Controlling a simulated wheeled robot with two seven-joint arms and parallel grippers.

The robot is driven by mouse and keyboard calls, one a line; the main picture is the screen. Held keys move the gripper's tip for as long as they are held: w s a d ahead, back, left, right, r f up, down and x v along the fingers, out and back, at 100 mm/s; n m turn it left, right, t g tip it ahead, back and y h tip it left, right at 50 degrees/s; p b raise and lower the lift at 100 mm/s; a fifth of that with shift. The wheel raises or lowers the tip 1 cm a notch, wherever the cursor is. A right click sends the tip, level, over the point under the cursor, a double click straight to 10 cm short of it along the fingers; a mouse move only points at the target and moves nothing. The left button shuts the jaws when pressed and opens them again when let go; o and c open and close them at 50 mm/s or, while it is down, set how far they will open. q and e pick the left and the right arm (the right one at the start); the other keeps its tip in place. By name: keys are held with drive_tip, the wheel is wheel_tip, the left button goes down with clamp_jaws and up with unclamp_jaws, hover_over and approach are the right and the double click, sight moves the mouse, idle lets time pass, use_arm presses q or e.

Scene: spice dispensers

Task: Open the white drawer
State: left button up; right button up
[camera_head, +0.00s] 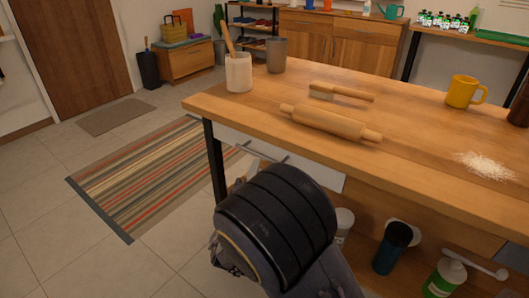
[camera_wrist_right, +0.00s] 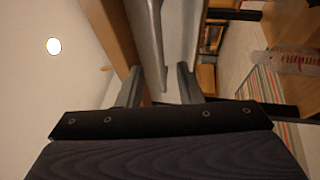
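The white drawer (camera_head: 318,173) sits under the near edge of the wooden table, its front looking flush with the table. Its grey bar handle (camera_head: 264,153) runs along the front, partly hidden by my right arm. In the head view my right gripper is mostly hidden behind my dark wrist, close to the drawer front. In the right wrist view my right gripper (camera_wrist_right: 160,84) has its two fingers apart. A long grey bar (camera_wrist_right: 149,40), seemingly the handle, reaches down between the fingertips; contact cannot be told. My left gripper is not in view.
On the tabletop (camera_head: 420,155) are a rolling pin (camera_head: 328,122), a brush (camera_head: 341,92), a yellow mug (camera_head: 463,91), a utensil crock (camera_head: 239,73) and flour (camera_head: 484,165). A lower shelf holds containers, including a blue one (camera_head: 393,246). Floor left of the table is open, with a striped rug (camera_head: 150,180).

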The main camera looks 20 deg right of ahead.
sight(262, 156)
drive_tip(key=b+x, duration=0.1)
drive_tip(key=x, duration=0.5)
drive_tip(key=shift+w+d+r, duration=0.15)
drive_tip(key=shift+w, duration=0.05)
clamp_jaws()
